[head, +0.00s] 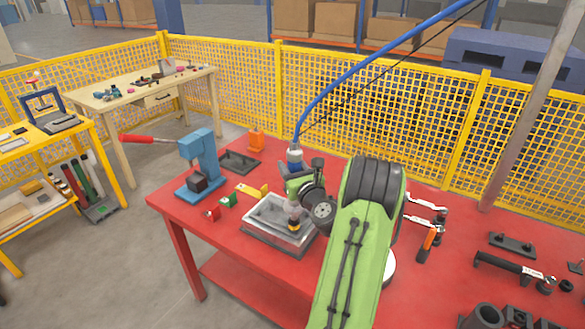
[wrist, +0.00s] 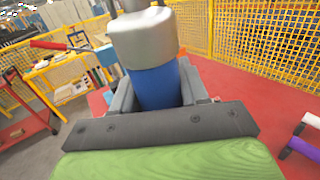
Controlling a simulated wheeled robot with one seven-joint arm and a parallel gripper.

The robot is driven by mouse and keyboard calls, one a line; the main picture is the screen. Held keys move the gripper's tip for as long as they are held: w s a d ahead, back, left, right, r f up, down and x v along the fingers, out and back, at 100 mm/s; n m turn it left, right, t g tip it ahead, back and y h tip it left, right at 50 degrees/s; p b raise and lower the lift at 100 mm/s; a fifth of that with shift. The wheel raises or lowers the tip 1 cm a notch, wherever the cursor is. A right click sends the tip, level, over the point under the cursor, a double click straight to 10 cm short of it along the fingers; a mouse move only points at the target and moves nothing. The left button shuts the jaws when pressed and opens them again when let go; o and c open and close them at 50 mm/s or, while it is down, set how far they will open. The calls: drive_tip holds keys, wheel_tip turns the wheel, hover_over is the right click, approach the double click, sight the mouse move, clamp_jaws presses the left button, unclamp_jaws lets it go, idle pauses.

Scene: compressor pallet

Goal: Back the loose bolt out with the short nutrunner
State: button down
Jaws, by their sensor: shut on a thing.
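My gripper (wrist: 158,98) is shut on the short nutrunner (wrist: 155,82), which has a blue body and a silver-grey end. In the head view the nutrunner (head: 295,155) is upright, with a blue hose rising from its top. Its lower end reaches down over the grey metal tray-like part (head: 262,232) on the red table. A small yellow and black piece shows at that lower end. The loose bolt cannot be made out, and I cannot tell whether the nutrunner touches it. My arm covers the right side of this area.
A blue press (head: 200,160) with a red handle stands left on the red table (head: 225,262). Small red, green and yellow blocks lie near the tray. Wrenches (head: 428,203), an orange-handled tool (head: 427,243) and dark fixtures lie right. Yellow mesh fencing (head: 370,100) runs behind.

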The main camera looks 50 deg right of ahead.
drive_tip(key=shift+s+f, duration=0.1)
drive_tip(key=shift+f, duration=0.7)
drive_tip(key=r+p, duration=0.2)
drive_tip(key=p, duration=0.1)
drive_tip(key=shift+w+d+r+g, duration=0.15)
drive_tip(key=shift+w+d+g, duration=0.05)
drive_tip(key=shift+w+g, duration=0.1)
drive_tip(key=shift+r+p, duration=1.15)
drive_tip(key=shift+r, duration=0.3)
